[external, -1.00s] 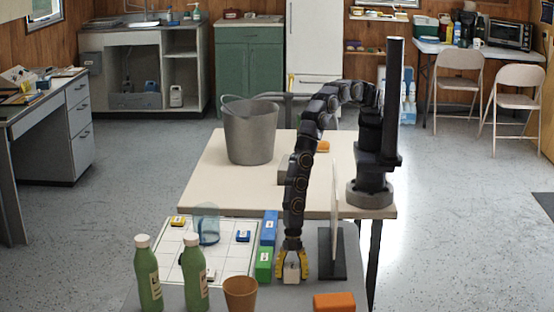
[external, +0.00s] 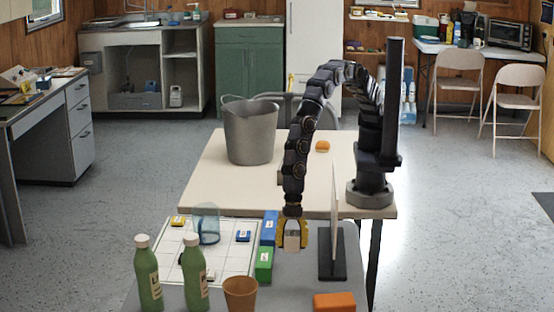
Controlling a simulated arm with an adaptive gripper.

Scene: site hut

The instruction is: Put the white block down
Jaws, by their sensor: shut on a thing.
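The white block (external: 292,241) is between the yellow fingers of my gripper (external: 292,236) in the external view. The gripper is shut on it and points down. It is over the grey front table (external: 300,291), right of the blue block (external: 269,228) and the green block (external: 264,265), and left of an upright thin panel on a dark base (external: 331,255). The block looks raised above the table top, though the exact gap is hard to judge.
A white grid board (external: 225,270) with small blocks and a clear blue cup (external: 206,224) lies left. Two green bottles (external: 149,275), a brown cup (external: 240,294) and an orange block (external: 334,302) stand in front. A grey bucket (external: 249,133) stands behind. Table between cup and panel is bare.

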